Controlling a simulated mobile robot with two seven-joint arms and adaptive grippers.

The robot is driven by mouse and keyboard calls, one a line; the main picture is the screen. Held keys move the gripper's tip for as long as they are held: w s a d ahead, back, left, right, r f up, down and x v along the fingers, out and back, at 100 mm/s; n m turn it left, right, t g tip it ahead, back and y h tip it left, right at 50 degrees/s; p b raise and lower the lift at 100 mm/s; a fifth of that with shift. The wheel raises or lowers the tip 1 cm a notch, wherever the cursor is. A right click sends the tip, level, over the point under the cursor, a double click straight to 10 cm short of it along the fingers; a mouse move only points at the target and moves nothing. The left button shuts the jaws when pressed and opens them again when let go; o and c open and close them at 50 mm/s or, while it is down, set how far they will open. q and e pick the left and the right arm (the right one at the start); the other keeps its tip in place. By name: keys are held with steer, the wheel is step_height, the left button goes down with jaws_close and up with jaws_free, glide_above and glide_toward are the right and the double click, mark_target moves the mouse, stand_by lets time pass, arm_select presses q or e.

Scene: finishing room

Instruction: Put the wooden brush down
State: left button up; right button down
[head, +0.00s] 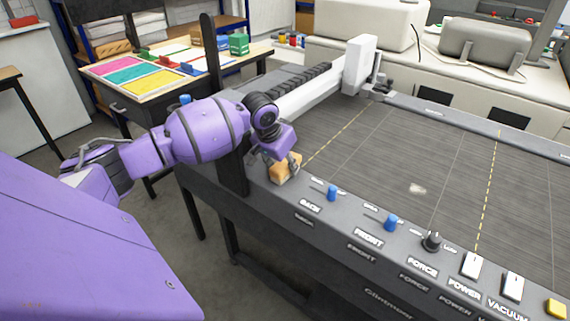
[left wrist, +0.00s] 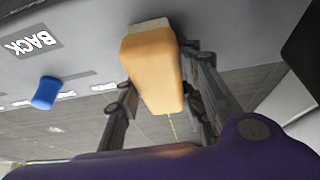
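The wooden brush (head: 285,170) is a tan block at the left end of the dark front panel of the machine, beside the BACK label. My left gripper (head: 278,160) is over it with the fingers pointing down. In the left wrist view the brush (left wrist: 153,70) sits between the two fingers (left wrist: 158,80), which appear closed on its sides. Its pale bristle side faces the grey panel (left wrist: 85,20); whether it touches the panel I cannot tell. My right gripper is not in view.
A blue slider knob (head: 332,193) stands just right of the brush, with another blue knob (head: 391,222) and a black dial (head: 431,242) further along. A dark upright post (head: 232,150) is close to my left arm. The slatted bed (head: 420,165) is mostly clear.

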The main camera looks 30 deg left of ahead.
arm_select(q)
steer(key=o, duration=0.5)
steer(key=shift+f, duration=0.4)
steer(key=shift+c, duration=0.2)
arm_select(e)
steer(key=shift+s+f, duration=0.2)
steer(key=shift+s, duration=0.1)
arm_select(q)
steer(key=shift+r, duration=0.1)
steer(key=shift+r, duration=0.25)
steer(key=p+v, duration=0.1)
steer(key=v, duration=1)
steer(key=shift+w+r, duration=0.1)
steer(key=shift+r, duration=0.05)
steer(key=shift+s+r, duration=0.3)
steer(key=shift+r, duration=0.2)
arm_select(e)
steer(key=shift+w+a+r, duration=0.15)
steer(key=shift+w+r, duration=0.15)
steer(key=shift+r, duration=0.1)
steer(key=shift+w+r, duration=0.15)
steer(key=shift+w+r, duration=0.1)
